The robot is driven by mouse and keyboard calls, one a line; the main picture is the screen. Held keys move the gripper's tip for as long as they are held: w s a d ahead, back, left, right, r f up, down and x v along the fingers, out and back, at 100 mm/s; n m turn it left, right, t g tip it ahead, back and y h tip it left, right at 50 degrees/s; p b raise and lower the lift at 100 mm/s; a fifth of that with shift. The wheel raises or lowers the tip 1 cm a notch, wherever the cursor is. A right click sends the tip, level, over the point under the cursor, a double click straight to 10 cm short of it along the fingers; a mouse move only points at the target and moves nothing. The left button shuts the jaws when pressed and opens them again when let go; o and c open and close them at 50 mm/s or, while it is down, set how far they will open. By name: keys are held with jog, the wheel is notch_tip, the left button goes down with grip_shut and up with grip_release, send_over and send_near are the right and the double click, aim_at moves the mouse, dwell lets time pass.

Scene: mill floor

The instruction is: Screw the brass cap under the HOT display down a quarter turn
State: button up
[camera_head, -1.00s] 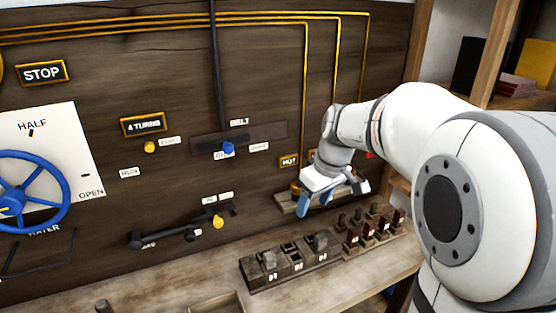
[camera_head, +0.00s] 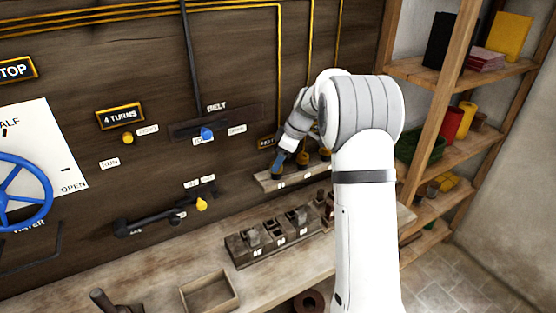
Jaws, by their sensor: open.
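The HOT display (camera_head: 267,142) is a small dark plate with gold letters, partly behind my wrist. Below it a wooden ledge (camera_head: 262,182) juts from the panel. My gripper (camera_head: 277,169) has blue fingertips and points down just above the left end of this ledge, below the HOT display. It is open. The brass cap under HOT cannot be made out; my fingers cover that spot, so I cannot tell whether they are around it or touching it. Another brass-coloured cap (camera_head: 303,158) stands farther right on the ledge, beside my wrist.
An open wooden tray (camera_head: 212,305) is at the front. A blue wheel (camera_head: 18,195) is at far left. Shelves (camera_head: 450,75) stand close on the right of my arm.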

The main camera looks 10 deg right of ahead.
jog(key=shift+x, duration=1)
jog(key=shift+c, duration=0.4)
jog(key=c, duration=0.9)
